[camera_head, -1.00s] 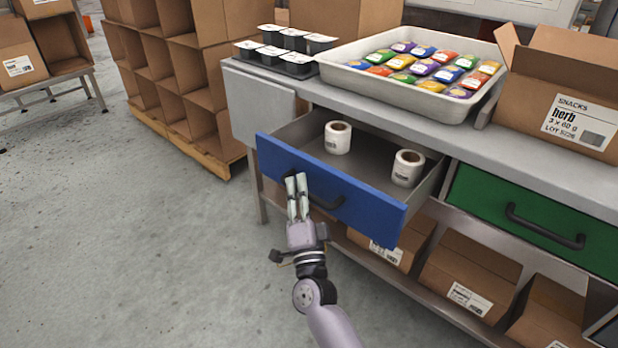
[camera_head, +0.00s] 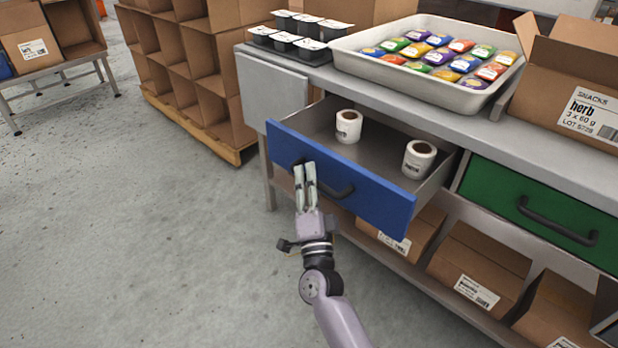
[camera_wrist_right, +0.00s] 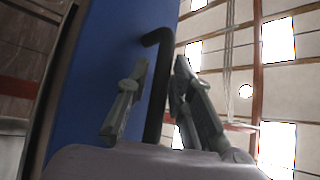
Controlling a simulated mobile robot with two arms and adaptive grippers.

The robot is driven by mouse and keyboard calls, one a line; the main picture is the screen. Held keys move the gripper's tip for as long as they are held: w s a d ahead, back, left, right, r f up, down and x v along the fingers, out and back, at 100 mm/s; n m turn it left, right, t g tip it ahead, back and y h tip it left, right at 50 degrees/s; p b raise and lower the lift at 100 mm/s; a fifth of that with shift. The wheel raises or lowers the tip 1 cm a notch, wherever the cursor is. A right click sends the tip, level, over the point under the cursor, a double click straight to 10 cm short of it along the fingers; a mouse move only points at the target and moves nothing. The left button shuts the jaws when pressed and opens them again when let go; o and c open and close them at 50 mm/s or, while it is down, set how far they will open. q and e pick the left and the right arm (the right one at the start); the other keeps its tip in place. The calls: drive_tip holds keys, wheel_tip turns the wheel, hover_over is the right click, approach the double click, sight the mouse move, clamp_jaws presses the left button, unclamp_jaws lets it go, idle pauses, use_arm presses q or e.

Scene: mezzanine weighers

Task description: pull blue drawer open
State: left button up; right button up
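The blue drawer (camera_head: 375,205) stands pulled out from the grey bench, its inside showing from above. Two white label rolls stand in it, one at the left (camera_head: 348,127) and one at the right (camera_head: 419,159). Its dark bar handle (camera_head: 340,194) is on the blue front; the right wrist view also shows the handle (camera_wrist_right: 157,95) beside the blue face. My right gripper (camera_head: 305,168) is at the handle's left part. In the right wrist view my gripper's fingers (camera_wrist_right: 160,75) are on either side of the bar, closed about it. My left gripper is not in view.
A green drawer (camera_head: 500,195) is shut to the right. A tray (camera_head: 345,52) of colourful packets, black tubs (camera_head: 285,42) and a snacks carton (camera_head: 560,75) stand on the bench. Cardboard boxes (camera_head: 480,260) sit on the lower shelf. The floor at left is clear.

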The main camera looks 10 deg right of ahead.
drive_tip(key=v, duration=1.1)
drive_tip(key=shift+s+f, duration=0.2)
drive_tip(key=shift+s, duration=0.1)
